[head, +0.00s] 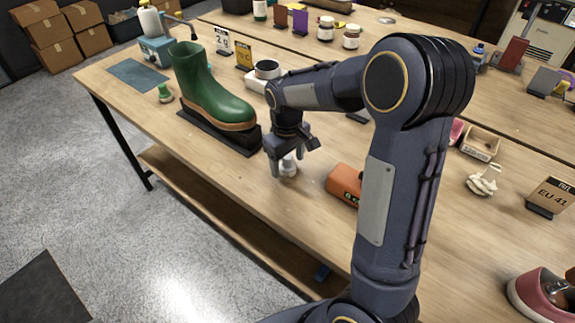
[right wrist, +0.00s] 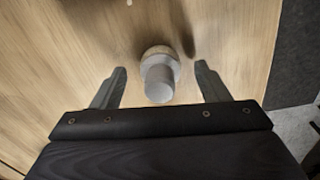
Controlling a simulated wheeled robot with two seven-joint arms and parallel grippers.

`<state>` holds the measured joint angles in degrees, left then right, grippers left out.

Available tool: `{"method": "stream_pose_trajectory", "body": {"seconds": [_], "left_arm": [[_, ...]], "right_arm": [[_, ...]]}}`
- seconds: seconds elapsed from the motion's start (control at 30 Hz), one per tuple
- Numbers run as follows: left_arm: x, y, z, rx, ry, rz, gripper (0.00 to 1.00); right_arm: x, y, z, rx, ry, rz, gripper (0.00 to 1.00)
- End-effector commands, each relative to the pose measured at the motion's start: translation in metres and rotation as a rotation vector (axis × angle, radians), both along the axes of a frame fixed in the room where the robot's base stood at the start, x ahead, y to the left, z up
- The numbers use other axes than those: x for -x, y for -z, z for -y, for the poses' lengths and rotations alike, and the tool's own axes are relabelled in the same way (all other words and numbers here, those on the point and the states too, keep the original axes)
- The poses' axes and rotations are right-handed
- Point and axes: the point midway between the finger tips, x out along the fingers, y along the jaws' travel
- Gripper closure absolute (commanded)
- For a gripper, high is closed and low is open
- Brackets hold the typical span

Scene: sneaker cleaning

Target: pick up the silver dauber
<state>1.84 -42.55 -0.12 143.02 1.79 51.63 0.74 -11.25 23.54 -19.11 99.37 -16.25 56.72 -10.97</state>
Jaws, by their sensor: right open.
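The silver dauber (head: 288,166) stands upright on the wooden table in the head view, near the front edge and to the right of the green boot. In the right wrist view the dauber (right wrist: 159,78) shows from above as a grey cylinder on a wider round base. My right gripper (head: 287,168) is over the dauber, pointing down. In the right wrist view its two fingers (right wrist: 160,82) are open, one on each side of the dauber, with gaps between them and it. My left gripper is not in view.
A green boot (head: 207,90) stands on a black stand (head: 222,133) to the left. An orange block-like item (head: 343,183) lies to the right of the dauber, partly behind my arm. The front table edge is close.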

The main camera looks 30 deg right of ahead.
Motion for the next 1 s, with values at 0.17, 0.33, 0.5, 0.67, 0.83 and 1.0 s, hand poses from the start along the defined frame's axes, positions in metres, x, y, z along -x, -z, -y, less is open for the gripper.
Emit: {"method": "stream_pose_trajectory", "body": {"seconds": [0.17,0.33,0.5,0.67,0.83,1.0], "left_arm": [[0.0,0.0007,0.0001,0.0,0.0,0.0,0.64],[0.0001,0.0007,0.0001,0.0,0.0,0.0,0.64],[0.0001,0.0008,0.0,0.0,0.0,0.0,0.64],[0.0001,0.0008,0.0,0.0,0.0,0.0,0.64],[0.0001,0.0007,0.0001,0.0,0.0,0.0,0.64],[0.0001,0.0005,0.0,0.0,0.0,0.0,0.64]], "right_arm": [[0.0003,0.0141,0.0003,-0.001,0.0,-0.001,0.31],[0.0,0.0141,0.0002,-0.001,0.001,0.0,0.31],[0.0,0.0138,0.0001,-0.001,0.001,0.0,0.5],[0.0,0.0137,0.0001,-0.001,0.001,0.001,0.71],[-0.0001,0.0135,0.0,-0.001,0.001,0.001,0.8],[-0.0003,0.0122,0.0001,-0.001,0.001,0.001,0.8]]}}
